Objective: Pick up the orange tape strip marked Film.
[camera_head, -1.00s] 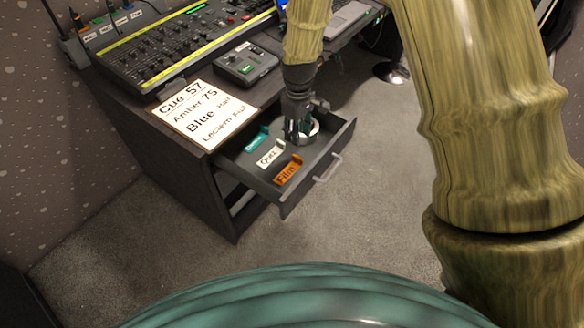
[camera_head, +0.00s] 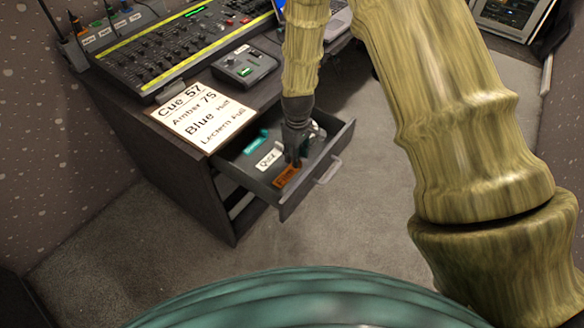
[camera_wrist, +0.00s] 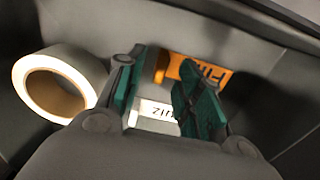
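The orange strip marked Film (camera_head: 286,175) lies in the open drawer, nearest its front left corner. It also shows in the wrist view (camera_wrist: 212,73), partly hidden by a finger. My gripper (camera_head: 292,161) is inside the drawer space, above or beside the Film strip. In the wrist view my gripper's teal fingers (camera_wrist: 158,95) stand apart with nothing clearly held between them. The white Quiz strip (camera_head: 269,158) lies beside the Film strip and shows between the fingers in the wrist view (camera_wrist: 157,112). I cannot tell whether a finger touches the Film strip.
The open drawer (camera_head: 333,160) has raised walls and a front handle (camera_head: 328,172). A white tape roll (camera_wrist: 28,75) lies in it. A teal strip (camera_head: 256,141) is farther back. A cue sign (camera_head: 204,115), a small control box (camera_head: 245,66) and a lighting desk (camera_head: 180,45) stand on the desktop.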

